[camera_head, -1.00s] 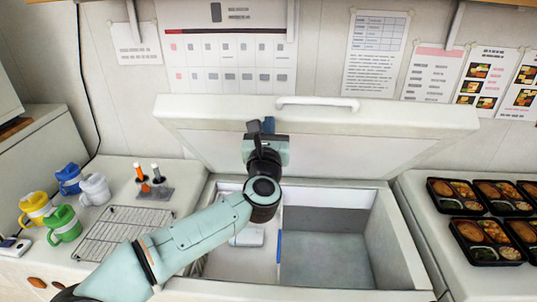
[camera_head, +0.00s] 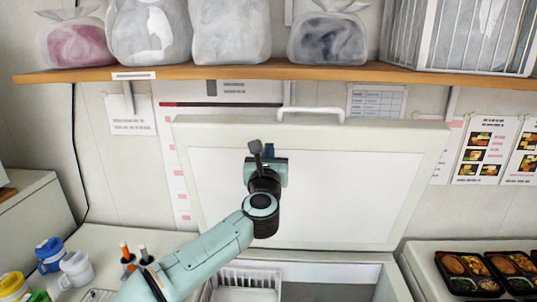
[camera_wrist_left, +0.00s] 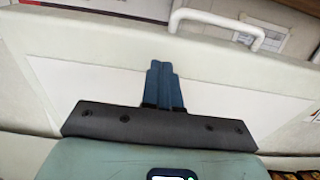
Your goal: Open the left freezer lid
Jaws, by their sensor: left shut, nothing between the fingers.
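The freezer lid (camera_head: 345,195) is a white panel with a white handle (camera_head: 311,113) on its top edge. It stands raised and close to upright behind the freezer opening. My left gripper (camera_head: 268,150) is in front of the lid's inner face, left of its middle and below the handle. In the left wrist view the blue fingers (camera_wrist_left: 164,85) are together with nothing between them, against the lid's inner face (camera_wrist_left: 100,90). I cannot tell whether they touch it. The freezer (camera_head: 325,290) below is open, with a white basket (camera_head: 245,285) inside. My right gripper is not in view.
A wooden shelf (camera_head: 350,72) with several bags runs above the lid. Mugs (camera_head: 75,270) and two bottles (camera_head: 127,258) stand on the left counter. Bento trays (camera_head: 465,270) lie on the right counter. Papers hang on the wall behind.

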